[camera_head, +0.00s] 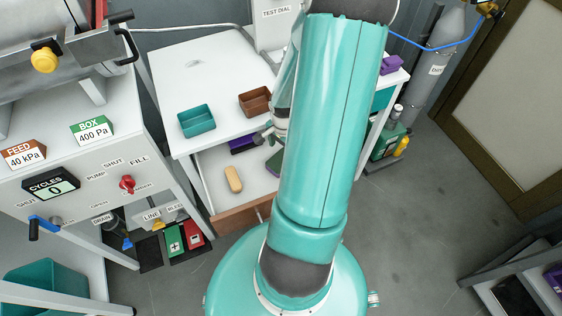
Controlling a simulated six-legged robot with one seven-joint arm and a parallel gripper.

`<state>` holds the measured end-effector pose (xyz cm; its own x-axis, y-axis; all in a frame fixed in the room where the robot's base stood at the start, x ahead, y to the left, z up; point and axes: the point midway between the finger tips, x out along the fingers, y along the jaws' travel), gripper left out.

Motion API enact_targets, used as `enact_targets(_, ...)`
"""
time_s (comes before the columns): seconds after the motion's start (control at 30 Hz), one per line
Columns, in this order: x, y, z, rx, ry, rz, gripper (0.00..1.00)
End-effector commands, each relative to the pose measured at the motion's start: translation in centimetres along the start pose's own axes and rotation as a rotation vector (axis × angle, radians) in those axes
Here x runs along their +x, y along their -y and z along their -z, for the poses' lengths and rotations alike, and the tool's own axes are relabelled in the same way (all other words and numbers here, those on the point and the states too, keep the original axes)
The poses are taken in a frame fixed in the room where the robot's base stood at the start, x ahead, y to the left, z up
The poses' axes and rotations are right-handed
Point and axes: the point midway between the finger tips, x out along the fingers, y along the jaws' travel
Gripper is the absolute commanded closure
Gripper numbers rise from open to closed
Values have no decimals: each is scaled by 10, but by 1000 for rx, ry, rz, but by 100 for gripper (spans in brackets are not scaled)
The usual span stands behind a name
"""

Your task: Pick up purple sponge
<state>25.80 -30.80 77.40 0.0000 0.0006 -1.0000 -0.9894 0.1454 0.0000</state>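Several purple things show, and I cannot tell for sure which is the sponge. A purple block (391,65) lies on the white top right of my arm. A darker purple piece (243,144) is on the lower level of the white table, partly under the tabletop. Another purple piece (555,279) is cut off at the right edge. My large teal arm covers the middle of the view. A small grey and white part of its far end (279,122) shows at the arm's left side, by the table's front edge. My gripper's fingers are not clear, and what they hold is hidden.
The white table (205,75) carries a teal tray (196,120) and a brown tray (256,101). A tan oblong (233,179) and a green piece (273,163) lie on its lower level. A control cabinet (95,165) stands left. Grey floor (430,190) is open at right.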

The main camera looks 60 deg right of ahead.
Motion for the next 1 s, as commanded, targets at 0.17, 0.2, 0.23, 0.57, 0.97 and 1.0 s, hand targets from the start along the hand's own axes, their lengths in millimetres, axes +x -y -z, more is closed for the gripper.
enact_targets(0.17, 13, 4, -2, -4, 3, -1, 15)
enact_targets(0.2, 18, 6, -3, -6, 3, -1, 15)
enact_targets(0.23, 23, 7, -4, -6, 4, -1, 15)
enact_targets(0.57, 54, 9, -4, -4, 0, 0, 15)
enact_targets(0.97, 54, 9, -4, -3, 0, 1, 59)
enact_targets(1.0, 54, 9, -4, -3, 0, 1, 63)
